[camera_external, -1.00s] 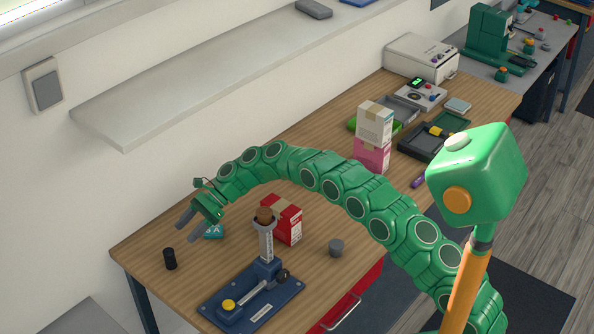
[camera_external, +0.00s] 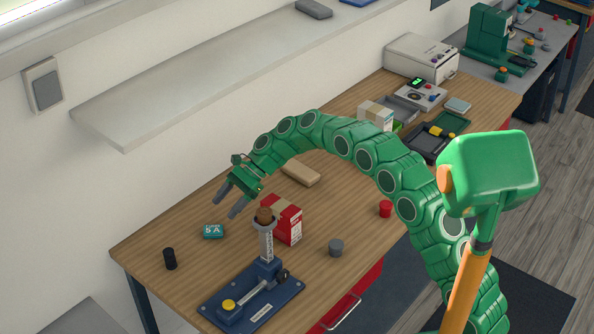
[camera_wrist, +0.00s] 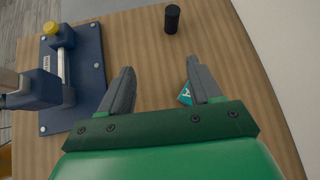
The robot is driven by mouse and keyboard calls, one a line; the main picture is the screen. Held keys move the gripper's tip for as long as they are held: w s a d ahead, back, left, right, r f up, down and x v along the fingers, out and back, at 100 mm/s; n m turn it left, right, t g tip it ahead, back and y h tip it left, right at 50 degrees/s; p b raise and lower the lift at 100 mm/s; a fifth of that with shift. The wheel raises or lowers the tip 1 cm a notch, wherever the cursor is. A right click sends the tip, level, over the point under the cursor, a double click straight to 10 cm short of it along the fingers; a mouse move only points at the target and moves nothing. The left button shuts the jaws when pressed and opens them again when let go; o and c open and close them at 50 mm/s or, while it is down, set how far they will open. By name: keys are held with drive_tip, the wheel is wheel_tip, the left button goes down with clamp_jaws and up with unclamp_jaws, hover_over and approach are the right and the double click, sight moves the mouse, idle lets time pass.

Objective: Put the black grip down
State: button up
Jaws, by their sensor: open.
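The black grip (camera_external: 170,259) is a small dark cylinder standing upright on the wooden table near its left end. It also shows in the wrist view (camera_wrist: 172,18) at the top, beyond the fingertips and apart from them. My gripper (camera_external: 227,199) is open and empty, raised above the table, to the right of and behind the grip. In the wrist view its two grey fingers (camera_wrist: 160,82) are spread apart with bare table between them.
A blue press fixture (camera_external: 250,300) stands at the front, with a brown piece on its post. A red box (camera_external: 288,222), a teal box (camera_external: 213,231), a grey cylinder (camera_external: 336,248) and a red cylinder (camera_external: 386,208) are nearby. A wall shelf (camera_external: 200,90) is behind.

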drive_tip(key=s+d+r+n+t+h, duration=0.1)
drive_tip(key=s+d+r+n, duration=0.15)
drive_tip(key=d, duration=0.85)
drive_tip(key=s+d+r+n+t+h, duration=0.1)
drive_tip(key=s+d+r+h, duration=0.15)
drive_tip(key=d, duration=0.95)
drive_tip(key=s+d+r+n+t+h, duration=0.1)
drive_tip(key=s+d+r, duration=0.15)
drive_tip(key=d, duration=0.85)
drive_tip(key=s+d+f+n+h, duration=0.1)
drive_tip(key=s+d+n+h, duration=0.1)
drive_tip(key=s+d, duration=1)
drive_tip(key=s+d+f+n+t+h, duration=0.1)
drive_tip(key=s+d+n+h, duration=0.1)
drive_tip(key=s+d, duration=1)
drive_tip(key=d+n, duration=0.1)
drive_tip(key=d, duration=0.3)
drive_tip(key=shift+s+d+f+h, duration=0.15)
drive_tip(key=shift+d+f+h, duration=0.1)
drive_tip(key=shift+f+h, duration=0.1)
